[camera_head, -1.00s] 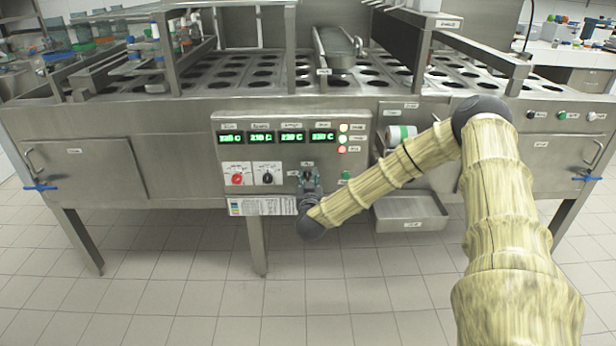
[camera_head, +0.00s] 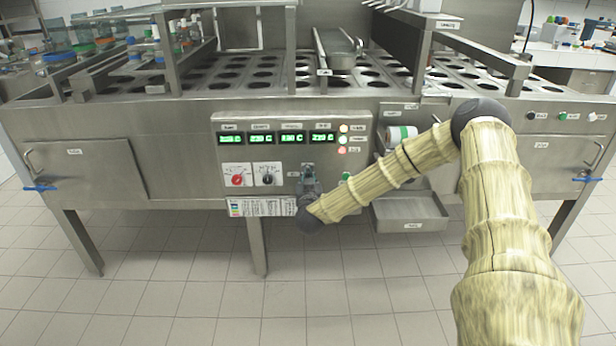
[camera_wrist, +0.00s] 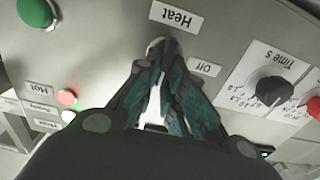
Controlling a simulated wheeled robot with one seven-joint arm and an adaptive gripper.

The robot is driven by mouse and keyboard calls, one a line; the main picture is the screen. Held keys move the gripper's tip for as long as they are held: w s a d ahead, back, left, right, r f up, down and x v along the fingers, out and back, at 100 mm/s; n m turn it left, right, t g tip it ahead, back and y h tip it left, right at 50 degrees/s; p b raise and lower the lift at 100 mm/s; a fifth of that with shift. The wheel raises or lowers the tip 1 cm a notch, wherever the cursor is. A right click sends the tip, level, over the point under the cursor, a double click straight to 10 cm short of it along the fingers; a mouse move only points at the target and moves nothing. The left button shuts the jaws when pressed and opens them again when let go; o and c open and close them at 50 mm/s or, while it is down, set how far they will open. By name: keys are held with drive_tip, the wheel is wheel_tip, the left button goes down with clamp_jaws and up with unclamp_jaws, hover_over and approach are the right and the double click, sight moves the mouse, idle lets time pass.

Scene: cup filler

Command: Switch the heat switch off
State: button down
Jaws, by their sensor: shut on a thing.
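The heat switch (camera_wrist: 156,46) shows in the wrist view as a small grey metal part on the steel control panel, beside the "Heat" label (camera_wrist: 175,16) and the "Off" label (camera_wrist: 205,67). The wrist picture shows the panel upside down. My gripper (camera_wrist: 161,60) has its teal-padded fingers closed around the switch, hiding most of it. Which way the switch is set cannot be told. In the head view my gripper (camera_head: 308,172) is at the lower panel, right of the black dial, and hides the switch.
A black time dial (camera_wrist: 270,89) and a red dial (camera_head: 237,180) sit to one side of the switch. A green button (camera_wrist: 36,12) and indicator lamps (camera_head: 343,139) are also near. Green displays (camera_head: 276,138) are above. A steel tray (camera_head: 409,214) juts out below my forearm.

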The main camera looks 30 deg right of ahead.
drive_tip(key=shift+r+p, duration=0.15)
drive_tip(key=shift+p, duration=0.3)
drive_tip(key=shift+w+a+f+n+p, duration=0.25)
drive_tip(key=shift+n+p, duration=0.9)
drive_tip(key=shift+n, duration=1.8)
drive_tip(key=shift+w+a+f+n+p, duration=0.1)
drive_tip(key=shift+a+f+n+p, duration=0.3)
drive_tip(key=shift+n+p, duration=1.65)
drive_tip(key=shift+w+a+f+n+p, duration=0.15)
drive_tip(key=shift+f+n, duration=0.3)
drive_tip(key=shift+n, duration=3.45)
drive_tip(key=shift+s, duration=0.1)
drive_tip(key=c, duration=1.5)
unclamp_jaws()
